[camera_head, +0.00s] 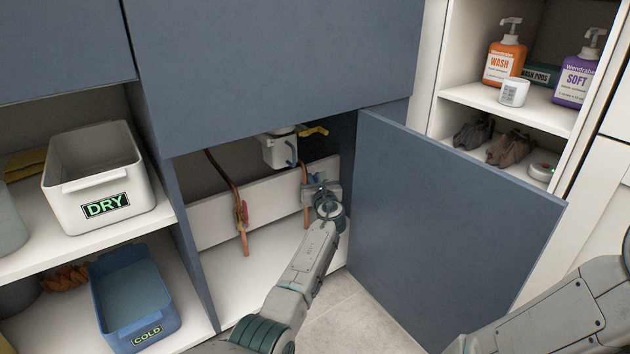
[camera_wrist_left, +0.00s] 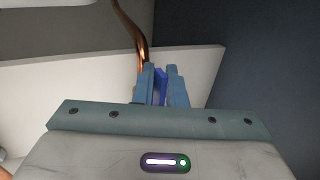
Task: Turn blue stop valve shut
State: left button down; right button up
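The blue stop valve sits on the right copper pipe (camera_head: 305,190) inside the open cabinet. My left gripper (camera_head: 322,188) reaches in from the front and hides most of the valve in the head view. In the left wrist view, my left gripper (camera_wrist_left: 162,84) has its two fingers close together with the blue valve handle (camera_wrist_left: 160,88) between them. The handle fills the narrow gap, so the fingers look shut on it. The copper pipe rises just behind the fingers. My right forearm is at the lower right; its gripper is out of view.
A red valve (camera_head: 243,213) is on the left pipe. A white fitting (camera_head: 279,151) with a yellow part (camera_head: 314,131) hangs above. The open blue door (camera_head: 445,225) stands right of my left arm. Bins marked DRY (camera_head: 95,212) and COLD (camera_head: 135,300) are left.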

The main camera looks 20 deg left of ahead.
pick_arm(q)
jog(key=m+p, duration=0.1)
jog(key=p, duration=0.1)
jog(key=w+d+m+p, duration=0.1)
jog(key=p, duration=0.1)
jog(key=shift+w+f+m+g+h, duration=0.15)
jog(key=shift+w+m+g+h, duration=0.15)
jog(key=shift+g, duration=0.1)
jog(key=shift+d, duration=0.1)
jog(key=c, duration=1.5)
grip_release()
